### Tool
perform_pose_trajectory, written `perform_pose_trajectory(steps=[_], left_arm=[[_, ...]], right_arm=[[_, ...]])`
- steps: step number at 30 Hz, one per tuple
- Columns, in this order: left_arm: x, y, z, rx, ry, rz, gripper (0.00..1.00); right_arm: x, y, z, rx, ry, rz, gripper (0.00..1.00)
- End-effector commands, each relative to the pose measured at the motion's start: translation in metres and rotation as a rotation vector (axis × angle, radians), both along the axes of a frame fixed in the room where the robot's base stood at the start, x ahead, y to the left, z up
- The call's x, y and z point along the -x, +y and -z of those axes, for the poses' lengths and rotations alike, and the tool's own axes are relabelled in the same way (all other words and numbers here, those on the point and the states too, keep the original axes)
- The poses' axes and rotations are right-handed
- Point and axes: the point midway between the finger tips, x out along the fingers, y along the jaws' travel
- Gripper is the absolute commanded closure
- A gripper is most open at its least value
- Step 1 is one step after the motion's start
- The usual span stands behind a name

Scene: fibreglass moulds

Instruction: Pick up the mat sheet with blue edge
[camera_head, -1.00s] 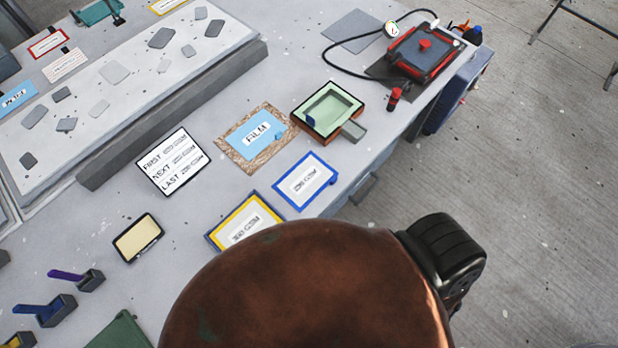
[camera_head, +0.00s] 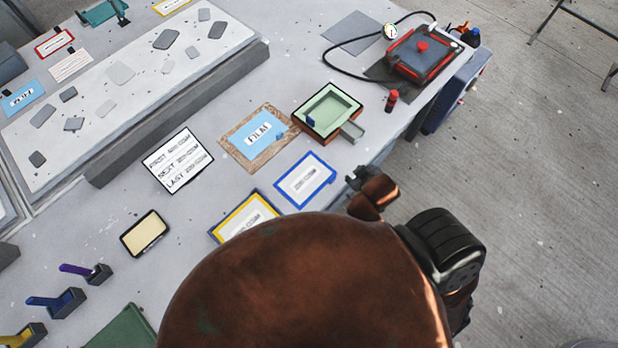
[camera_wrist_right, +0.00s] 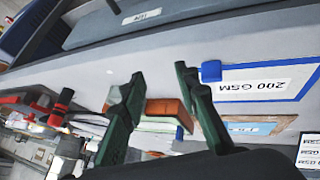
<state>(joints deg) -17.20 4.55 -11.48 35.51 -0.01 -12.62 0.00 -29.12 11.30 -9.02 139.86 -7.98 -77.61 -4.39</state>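The mat sheet with blue edge (camera_head: 305,181) lies flat on the grey table near its edge, white inside with a printed label. In the right wrist view the sheet (camera_wrist_right: 262,84) is at the upper right, its label reading 200 GSM upside down, with a blue tab (camera_wrist_right: 211,71) at its corner. My right gripper (camera_head: 357,178) is just right of the sheet, by the table edge. In the wrist view my right gripper (camera_wrist_right: 158,72) has two dark green fingers apart with nothing between them; the tab is beside one finger, apparently apart from it. My left gripper is not in view.
A yellow-edged sheet (camera_head: 246,216) lies close by, partly hidden by my arm. A FILM sheet (camera_head: 256,138), a green-topped tray (camera_head: 330,108) and a list card (camera_head: 178,160) lie behind. A red-framed device (camera_head: 424,55) with a hose stands at the back right.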

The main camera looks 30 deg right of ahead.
Motion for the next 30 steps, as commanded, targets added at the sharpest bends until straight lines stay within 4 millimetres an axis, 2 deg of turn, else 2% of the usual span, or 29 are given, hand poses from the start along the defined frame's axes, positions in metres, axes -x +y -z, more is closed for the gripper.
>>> perform_pose_trajectory(steps=[1, 5, 8, 10, 12, 14, 15, 17, 18, 21, 23, 25, 27, 29, 30], left_arm=[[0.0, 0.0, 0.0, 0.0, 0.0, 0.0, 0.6], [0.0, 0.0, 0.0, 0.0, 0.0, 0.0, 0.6], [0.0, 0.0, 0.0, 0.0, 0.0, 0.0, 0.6], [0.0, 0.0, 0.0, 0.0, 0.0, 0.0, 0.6], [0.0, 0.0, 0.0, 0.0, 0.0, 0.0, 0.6], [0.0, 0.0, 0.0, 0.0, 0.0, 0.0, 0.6], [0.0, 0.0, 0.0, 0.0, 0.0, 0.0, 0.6], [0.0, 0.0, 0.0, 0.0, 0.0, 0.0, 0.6], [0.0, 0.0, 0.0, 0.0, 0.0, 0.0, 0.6], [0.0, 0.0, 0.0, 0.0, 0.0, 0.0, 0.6], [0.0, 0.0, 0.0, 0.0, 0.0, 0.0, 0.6], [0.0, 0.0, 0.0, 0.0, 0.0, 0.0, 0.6], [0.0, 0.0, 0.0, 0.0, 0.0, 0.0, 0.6], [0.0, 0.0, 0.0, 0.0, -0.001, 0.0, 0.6], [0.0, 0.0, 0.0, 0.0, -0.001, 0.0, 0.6]], right_arm=[[-0.021, -0.004, -0.018, 0.059, -0.066, -0.044, 0.71], [-0.075, -0.008, -0.068, 0.228, -0.241, -0.174, 0.71], [-0.117, 0.001, -0.118, 0.391, -0.397, -0.301, 0.71], [-0.144, 0.016, -0.161, 0.529, -0.524, -0.409, 0.71], [-0.167, 0.041, -0.208, 0.686, -0.658, -0.535, 0.71], [-0.18, 0.07, -0.245, 0.826, -0.773, -0.648, 0.71], [-0.184, 0.091, -0.268, 0.921, -0.848, -0.726, 0.71], [-0.185, 0.127, -0.296, 1.066, -0.956, -0.846, 0.71], [-0.183, 0.151, -0.312, 1.163, -1.027, -0.928, 0.71], [-0.167, 0.215, -0.333, 1.408, -1.191, -1.144, 0.71], [-0.151, 0.251, -0.334, 1.554, -1.281, -1.282, 0.71], [-0.13, 0.287, -0.324, 1.722, -1.378, -1.451, 0.71], [-0.108, 0.315, -0.302, 1.886, -1.462, -1.631, 0.71], [-0.09, 0.331, -0.276, 2.018, -1.522, -1.8, 0.71], [-0.078, 0.337, -0.255, -1.969, 1.459, 1.799, 0.71]])
